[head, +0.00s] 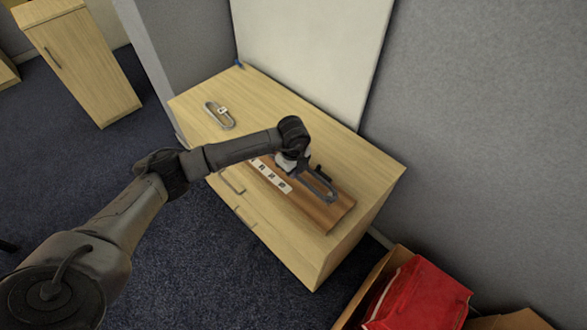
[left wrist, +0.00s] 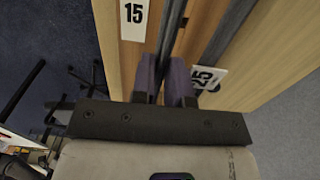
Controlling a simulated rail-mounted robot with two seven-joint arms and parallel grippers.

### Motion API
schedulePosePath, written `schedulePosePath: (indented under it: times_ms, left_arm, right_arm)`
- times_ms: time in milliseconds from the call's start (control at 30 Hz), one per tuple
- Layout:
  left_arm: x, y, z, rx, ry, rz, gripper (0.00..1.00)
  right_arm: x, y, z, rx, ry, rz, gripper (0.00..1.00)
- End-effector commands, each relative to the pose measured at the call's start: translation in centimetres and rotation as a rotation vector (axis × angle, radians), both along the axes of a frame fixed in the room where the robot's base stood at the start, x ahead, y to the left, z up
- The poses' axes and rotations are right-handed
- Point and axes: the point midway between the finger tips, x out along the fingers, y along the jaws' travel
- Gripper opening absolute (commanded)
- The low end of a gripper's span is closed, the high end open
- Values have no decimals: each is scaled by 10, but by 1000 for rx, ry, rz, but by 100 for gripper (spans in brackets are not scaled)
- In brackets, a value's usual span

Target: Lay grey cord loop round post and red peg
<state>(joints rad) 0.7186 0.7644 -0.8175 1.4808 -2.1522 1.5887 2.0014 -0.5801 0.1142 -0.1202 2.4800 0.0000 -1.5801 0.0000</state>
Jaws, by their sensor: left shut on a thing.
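My left gripper (head: 300,166) is over the brown wooden board (head: 326,212) on the cabinet top. It is shut on a grey cord loop (head: 318,186), which stretches toward the right end of the board. In the left wrist view the two fingers (left wrist: 165,78) close on one dark strand of the loop (left wrist: 172,28), and a second strand runs to the right. A white tag marked 25 (left wrist: 208,78) is beside the fingers. I cannot make out the post or the red peg; the arm and loop cover part of the board. My right gripper is not in view.
A second grey loop with a white tag (head: 219,115) lies on the left part of the cabinet top (head: 262,102). White number labels (head: 271,175) line the board's front. A grey wall panel stands behind. A box holding a red item (head: 420,297) is at lower right.

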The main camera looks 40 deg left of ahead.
Motion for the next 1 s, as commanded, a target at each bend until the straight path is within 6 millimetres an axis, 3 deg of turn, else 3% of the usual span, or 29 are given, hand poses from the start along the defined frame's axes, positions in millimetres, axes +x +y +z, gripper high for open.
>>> schedulePosePath:
  times_ms: [467,1000]
  left_arm:
    - [0,0,-1,0,0,0,0]
    - [0,0,-15,0,-1,0,0]
  right_arm:
    - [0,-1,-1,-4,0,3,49]
    - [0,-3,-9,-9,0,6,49]
